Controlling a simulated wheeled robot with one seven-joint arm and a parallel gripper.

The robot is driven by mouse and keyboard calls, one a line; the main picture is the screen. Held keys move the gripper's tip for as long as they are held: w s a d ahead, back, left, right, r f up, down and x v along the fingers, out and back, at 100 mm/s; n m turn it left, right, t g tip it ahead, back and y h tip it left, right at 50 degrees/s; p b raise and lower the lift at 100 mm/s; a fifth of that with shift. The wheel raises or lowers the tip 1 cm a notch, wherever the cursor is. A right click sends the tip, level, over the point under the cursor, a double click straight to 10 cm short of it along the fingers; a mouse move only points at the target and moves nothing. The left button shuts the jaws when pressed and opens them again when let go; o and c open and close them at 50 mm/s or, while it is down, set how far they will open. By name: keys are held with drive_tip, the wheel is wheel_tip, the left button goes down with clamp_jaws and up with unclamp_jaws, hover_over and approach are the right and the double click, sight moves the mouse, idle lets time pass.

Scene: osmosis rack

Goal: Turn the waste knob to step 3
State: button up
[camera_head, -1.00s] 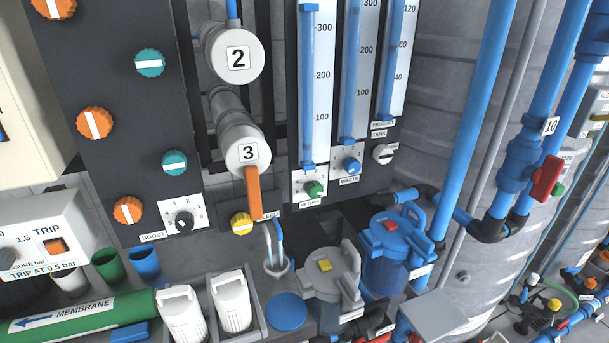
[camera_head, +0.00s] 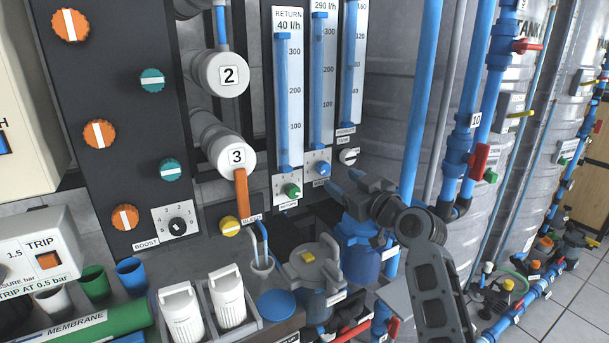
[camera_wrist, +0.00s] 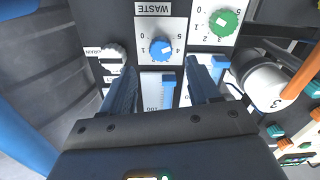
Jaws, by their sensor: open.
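The waste knob is a small blue dial (camera_head: 323,169) on a white plate under the middle flow tube in the head view. In the wrist view the blue waste knob (camera_wrist: 160,49) sits ahead of my gripper, its WASTE label (camera_wrist: 160,8) above it. Numbers such as 0, 1, 4 and 5 show around it; I cannot read its setting surely. My gripper (camera_wrist: 165,75) is open and empty, its two blue fingers either side of the knob's line but short of it. In the head view my gripper (camera_head: 344,180) is just right of and below the knob.
A green return knob (camera_wrist: 224,22) and a grey-white knob (camera_wrist: 112,58) flank the waste knob. Below the panel stand a blue-lidded housing (camera_head: 358,236) and a grey-lidded one (camera_head: 312,264). A blue pipe (camera_head: 422,90) rises right of the panel.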

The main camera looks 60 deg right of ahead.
sight(326, 170)
drive_tip(key=shift+p+x, duration=0.65)
drive_tip(key=shift+x, duration=3.25)
drive_tip(key=shift+a, duration=0.1)
drive_tip(key=c, duration=1)
drive_tip(key=shift+c, duration=0.2)
